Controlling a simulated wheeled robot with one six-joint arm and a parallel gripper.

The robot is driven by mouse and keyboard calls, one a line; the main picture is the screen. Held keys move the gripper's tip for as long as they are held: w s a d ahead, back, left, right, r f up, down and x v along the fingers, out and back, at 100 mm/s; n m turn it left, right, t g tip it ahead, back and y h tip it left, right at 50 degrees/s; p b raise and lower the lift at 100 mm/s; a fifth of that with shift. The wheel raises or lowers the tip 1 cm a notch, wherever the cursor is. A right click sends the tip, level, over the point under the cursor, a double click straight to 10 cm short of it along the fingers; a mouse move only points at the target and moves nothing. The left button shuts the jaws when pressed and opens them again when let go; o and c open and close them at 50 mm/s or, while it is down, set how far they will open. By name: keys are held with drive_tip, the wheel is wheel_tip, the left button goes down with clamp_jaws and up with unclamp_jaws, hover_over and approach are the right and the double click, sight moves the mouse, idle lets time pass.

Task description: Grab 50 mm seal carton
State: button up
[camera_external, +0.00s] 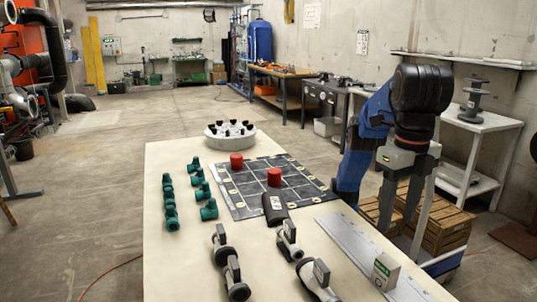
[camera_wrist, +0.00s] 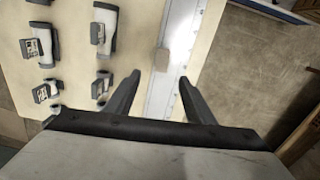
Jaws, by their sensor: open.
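A small pale carton (camera_external: 386,272) with a dark green band stands upright on a long grey strip (camera_external: 350,245) at the near right of the table. Its print is too small to read. In the wrist view a plain beige-grey block, seemingly this carton (camera_wrist: 162,60), lies on the strip just beyond the fingertips and between their lines. My gripper (camera_external: 400,210) hangs fingers down above the table's right side, apart from the carton. In the wrist view my gripper (camera_wrist: 159,78) is open with nothing between its fingers.
Several grey valves (camera_external: 288,240) stand left of the strip. A dark gridded mat (camera_external: 240,195) holds red cylinders (camera_external: 274,177) and a black device (camera_external: 275,208). Green fittings (camera_external: 209,210) line the left. A round white fixture (camera_external: 230,136) is at the far end. Wooden crates (camera_external: 446,228) stand right of the table.

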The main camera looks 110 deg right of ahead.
sight(388, 261)
wheel_tip(388, 261, down, 11)
drive_tip(key=shift+f, duration=0.1)
drive_tip(key=shift+s+f, duration=0.15)
drive_tip(key=shift+f, duration=1.15)
drive_tip(key=shift+s+f, duration=0.1)
drive_tip(key=shift+f, duration=1.2)
drive_tip(key=c, duration=1.1)
